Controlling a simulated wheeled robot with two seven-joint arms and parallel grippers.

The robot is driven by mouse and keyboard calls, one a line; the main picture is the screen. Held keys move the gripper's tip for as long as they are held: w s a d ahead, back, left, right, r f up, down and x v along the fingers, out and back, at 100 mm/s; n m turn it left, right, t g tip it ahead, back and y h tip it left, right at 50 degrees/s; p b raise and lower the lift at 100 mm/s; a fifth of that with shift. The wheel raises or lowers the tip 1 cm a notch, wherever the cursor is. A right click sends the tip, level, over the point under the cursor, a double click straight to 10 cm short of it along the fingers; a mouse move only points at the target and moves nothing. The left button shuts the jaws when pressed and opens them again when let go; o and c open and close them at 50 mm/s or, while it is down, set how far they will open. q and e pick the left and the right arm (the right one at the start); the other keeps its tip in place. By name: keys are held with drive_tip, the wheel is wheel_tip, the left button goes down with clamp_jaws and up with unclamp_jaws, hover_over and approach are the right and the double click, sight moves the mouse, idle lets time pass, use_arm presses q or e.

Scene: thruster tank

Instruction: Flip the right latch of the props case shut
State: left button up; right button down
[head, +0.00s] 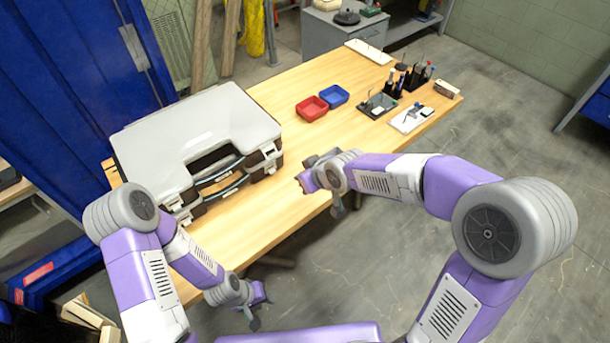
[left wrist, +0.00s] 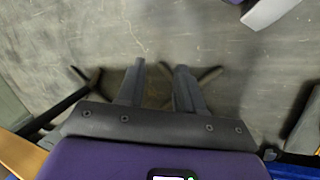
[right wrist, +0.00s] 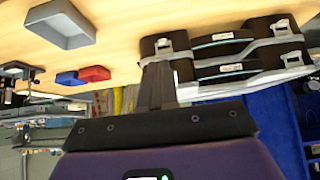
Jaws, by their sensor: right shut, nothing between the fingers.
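The props case (head: 195,125) lies closed on the table's left part, light grey on top with a dark front, handle and latches facing my side. Its right latch (head: 269,152) is small and pale at the right front corner; in the right wrist view, which is upside down, it shows as a pale tab (right wrist: 163,45) just past the fingertips. I cannot tell whether it is flipped shut. My right gripper (right wrist: 157,66) is shut and empty, close in front of that corner; contact is unclear. My left gripper (left wrist: 158,66) is open and empty, over the floor before the table.
Red (head: 312,108) and blue (head: 334,96) bins stand behind the right gripper. A grey tray (right wrist: 62,24) shows in the right wrist view. Black holders with tools (head: 378,106) and a white tray (head: 411,118) are at the table's right. Blue cabinets border the left.

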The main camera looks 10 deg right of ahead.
use_arm(q)
drive_tip(key=shift+c, duration=1.1)
clamp_jaws()
use_arm(e)
drive_tip(key=s+d+f+m+g, duration=0.2)
drive_tip(key=s+f, duration=0.2)
drive_tip(key=f, duration=0.5)
drive_tip(key=s+d+f+m+g, duration=0.1)
drive_tip(key=s+f+m, duration=0.15)
drive_tip(key=f, duration=0.65)
drive_tip(key=s+d+f+m+g, duration=0.1)
drive_tip(key=s+f+m+g, duration=0.2)
drive_tip(key=s+f, duration=0.9)
drive_tip(key=s+m, duration=0.1)
drive_tip(key=s, duration=0.2)
drive_tip(key=shift+s+d+m, duration=0.15)
drive_tip(key=shift+d+m, duration=0.1)
drive_tip(key=shift+m, duration=0.1)
use_arm(q)
drive_tip(key=shift+d, duration=0.1)
use_arm(e)
drive_tip(key=shift+d+f, duration=0.1)
